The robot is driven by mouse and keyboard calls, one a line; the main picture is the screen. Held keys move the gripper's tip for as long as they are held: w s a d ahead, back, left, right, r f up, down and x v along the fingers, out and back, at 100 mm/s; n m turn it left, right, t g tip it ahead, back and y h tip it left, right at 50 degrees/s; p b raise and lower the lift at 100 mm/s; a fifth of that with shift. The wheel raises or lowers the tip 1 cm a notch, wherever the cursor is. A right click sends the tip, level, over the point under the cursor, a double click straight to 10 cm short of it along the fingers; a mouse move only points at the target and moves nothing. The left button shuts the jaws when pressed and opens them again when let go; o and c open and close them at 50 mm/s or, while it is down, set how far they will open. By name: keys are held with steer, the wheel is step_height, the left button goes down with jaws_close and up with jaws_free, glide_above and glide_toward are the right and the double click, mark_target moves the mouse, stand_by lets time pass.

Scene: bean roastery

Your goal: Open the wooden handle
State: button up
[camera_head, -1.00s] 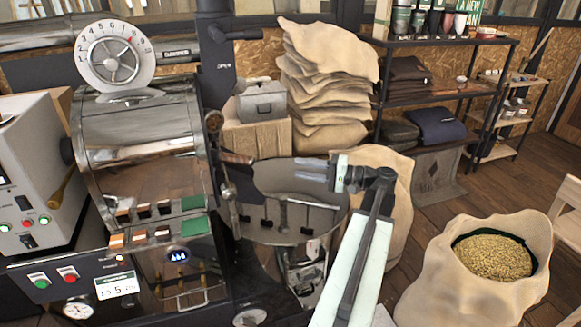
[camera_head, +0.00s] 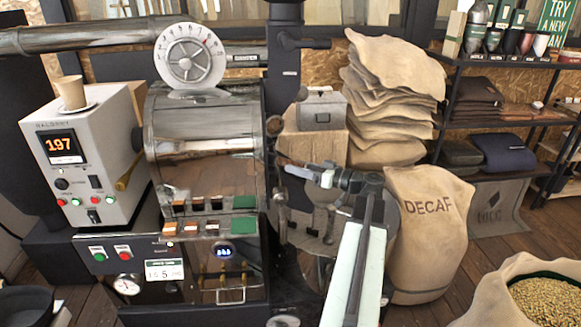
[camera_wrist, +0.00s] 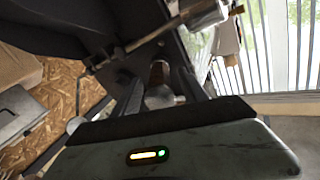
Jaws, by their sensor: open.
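The wooden handle (camera_head: 291,162) is a short brown grip on the front of the roaster's steel drum (camera_head: 205,150), at its right side. My gripper (camera_head: 302,171) reaches in from the right, with its fingertips at the handle. In the wrist view my gripper (camera_wrist: 155,78) is open, with one dark finger on each side. The brown handle (camera_wrist: 158,74) shows between the fingers, with a rounded metal part just below it. I cannot tell whether either finger touches it.
A control box (camera_head: 80,160) with a cup on top stands left of the roaster. A DECAF sack (camera_head: 430,225) stands right of my arm, and an open bean sack (camera_head: 500,290) is at the lower right. Stacked sacks (camera_head: 390,100) and a shelf are behind.

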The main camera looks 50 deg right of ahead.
steer(key=shift+x, duration=1.35)
jaws_close()
stand_by(0.3)
